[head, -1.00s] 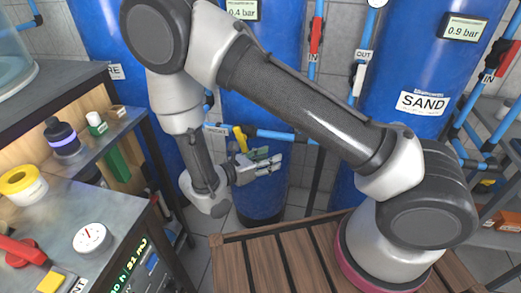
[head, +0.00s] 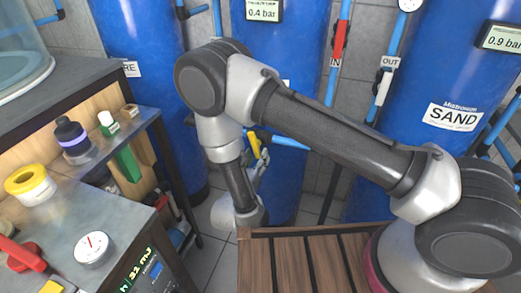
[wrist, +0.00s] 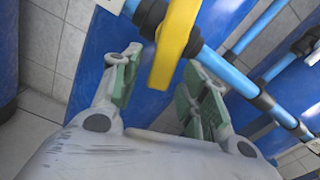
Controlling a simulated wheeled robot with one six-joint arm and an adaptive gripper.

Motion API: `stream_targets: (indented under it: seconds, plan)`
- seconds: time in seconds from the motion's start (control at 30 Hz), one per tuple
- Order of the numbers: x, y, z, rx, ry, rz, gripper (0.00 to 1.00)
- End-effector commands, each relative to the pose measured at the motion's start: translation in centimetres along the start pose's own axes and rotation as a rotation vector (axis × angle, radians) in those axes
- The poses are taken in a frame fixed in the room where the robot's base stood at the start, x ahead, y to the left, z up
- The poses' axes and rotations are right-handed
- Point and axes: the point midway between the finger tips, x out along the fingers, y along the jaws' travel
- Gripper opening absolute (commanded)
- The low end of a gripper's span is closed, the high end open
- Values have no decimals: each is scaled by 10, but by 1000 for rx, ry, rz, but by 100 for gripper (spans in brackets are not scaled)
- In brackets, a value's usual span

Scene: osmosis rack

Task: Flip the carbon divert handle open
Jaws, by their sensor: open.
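The yellow handle (head: 254,145) sits on a blue pipe in front of the middle blue tank in the head view. In the wrist view the yellow handle (wrist: 175,45) hangs down large from a dark valve body on the blue pipe (wrist: 235,75). Its lower end lies between the fingers of my gripper (wrist: 163,75) in the picture; I cannot tell how deep it is between them, and no contact shows. The fingers have green pads and are spread apart. In the head view my gripper (head: 260,172) is small and partly hidden by my own wrist.
Blue tanks (head: 400,100) stand along the back wall, with blue pipes and a red handle (head: 339,40) between them. A bench (head: 125,215) with a yellow tape roll (head: 30,185), a gauge and bottles is at left. Tiled floor shows below the tanks.

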Motion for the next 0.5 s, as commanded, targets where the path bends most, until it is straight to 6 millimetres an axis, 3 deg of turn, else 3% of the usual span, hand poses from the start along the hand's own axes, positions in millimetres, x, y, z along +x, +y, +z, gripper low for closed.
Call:
stream_targets:
  seconds: [0.37, 0.5]
  plan:
    - [3, -1, 0, 0, -2, 7, 44]
    - [3, -2, 0, 0, -2, 7, 18]
